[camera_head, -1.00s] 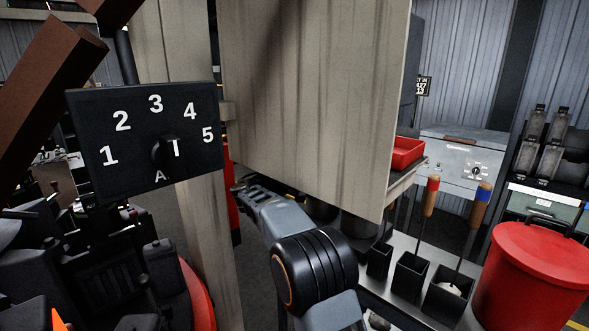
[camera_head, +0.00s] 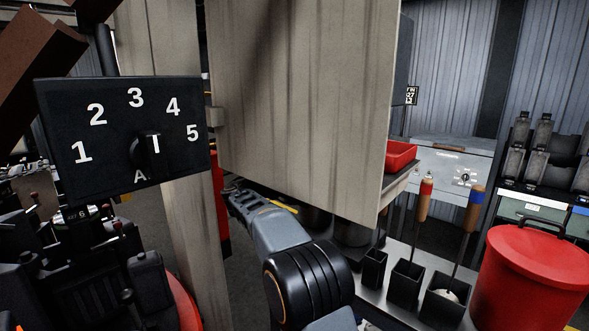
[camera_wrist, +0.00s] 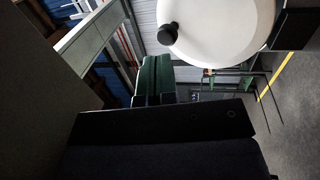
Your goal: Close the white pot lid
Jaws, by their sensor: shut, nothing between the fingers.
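The white pot lid (camera_wrist: 235,28) shows in the wrist view at the top right, as a large pale disc cut off by the frame edge. A round black knob (camera_wrist: 167,34) stands at its left rim. My gripper (camera_wrist: 156,72) shows as two dark green fingers side by side, shut and empty. The lid lies above and to the right of the fingertips, with a visible gap between them. The pot under the lid is not clearly seen, and I cannot tell the lid's angle. In the head view the white lid is not visible.
A large upright beige panel (camera_head: 300,100) stands close to my arm in the head view. A numbered dial box (camera_head: 125,140) is at the left. A red lidded bin (camera_head: 530,275) and black holders with wooden-handled tools (camera_head: 425,195) stand at the right.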

